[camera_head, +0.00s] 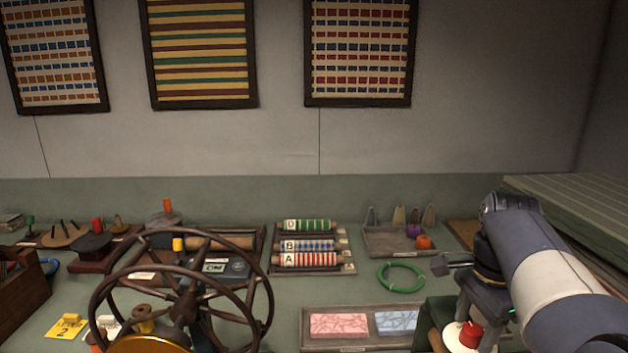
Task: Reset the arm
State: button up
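My arm comes in from the lower right, with white and dark blue links. My gripper (478,318) hangs at its end over the right part of the counter, pointing down. Its grey fingers are partly seen, and I cannot tell how far apart they are. A red knob-like thing on a white round base (470,336) shows right by the fingers. I cannot tell whether they touch it.
A dark spoked wheel (185,305) stands at the front left. Patterned rollers (306,260) lie in a rack at the middle. A green ring (401,277), a tray with pink and blue panels (357,311) and a tray with cones (383,241) lie left of my gripper. Green boards (590,207) are stacked at right.

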jog(key=m+b, duration=0.2)
jog(key=m, duration=0.1)
jog(key=shift+f+m+b, duration=0.15)
jog(key=shift+m+b, duration=0.15)
jog(key=shift+b, duration=0.05)
jog(key=shift+s+r+p, duration=0.1)
jog(key=shift+r+p, duration=0.25)
jog(key=shift+r, duration=1.05)
